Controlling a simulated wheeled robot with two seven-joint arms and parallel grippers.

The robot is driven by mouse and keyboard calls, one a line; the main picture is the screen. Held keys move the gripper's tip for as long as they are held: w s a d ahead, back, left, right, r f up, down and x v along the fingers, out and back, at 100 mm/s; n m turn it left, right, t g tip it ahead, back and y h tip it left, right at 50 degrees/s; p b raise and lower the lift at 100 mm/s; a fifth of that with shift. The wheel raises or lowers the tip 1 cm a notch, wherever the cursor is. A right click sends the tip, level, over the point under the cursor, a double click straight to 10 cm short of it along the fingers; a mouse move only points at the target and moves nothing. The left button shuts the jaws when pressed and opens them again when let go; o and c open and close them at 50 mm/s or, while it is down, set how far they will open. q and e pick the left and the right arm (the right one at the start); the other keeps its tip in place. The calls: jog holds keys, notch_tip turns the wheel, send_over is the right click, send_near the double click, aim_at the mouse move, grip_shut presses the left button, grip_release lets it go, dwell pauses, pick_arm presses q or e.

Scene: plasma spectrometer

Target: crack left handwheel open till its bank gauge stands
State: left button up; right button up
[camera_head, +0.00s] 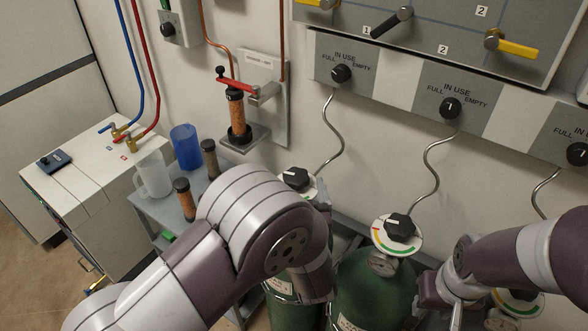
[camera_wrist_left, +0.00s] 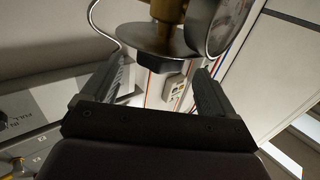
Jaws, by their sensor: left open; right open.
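The left handwheel (camera_head: 295,178), a black knob on a pale dial disc, tops the left green cylinder (camera_head: 280,290), which my left arm largely covers. In the left wrist view a black handwheel (camera_wrist_left: 152,64) sits under a round disc, with brass valve parts (camera_wrist_left: 167,10) behind it. My left gripper (camera_wrist_left: 160,72) is open, its fingers on either side of the handwheel with gaps visible. A gauge (camera_wrist_left: 228,25) stands beside the valve; its reading is too oblique to make out. In the head view my left gripper is hidden behind its arm, and my right fingers cannot be seen.
The middle cylinder carries another handwheel (camera_head: 399,227) and a gauge (camera_head: 382,263). My right arm covers much of the right cylinder. Panel selector knobs (camera_head: 341,74) are on the wall. A blue cup (camera_head: 186,147) and clear jug (camera_head: 153,176) stand on a grey bench at left.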

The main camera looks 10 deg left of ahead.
aim_at(295, 167)
pick_arm(q)
jog(key=x, duration=0.6)
jog(key=shift+w+a, duration=0.1)
jog(key=shift+w, duration=0.1)
jog(key=c, duration=1)
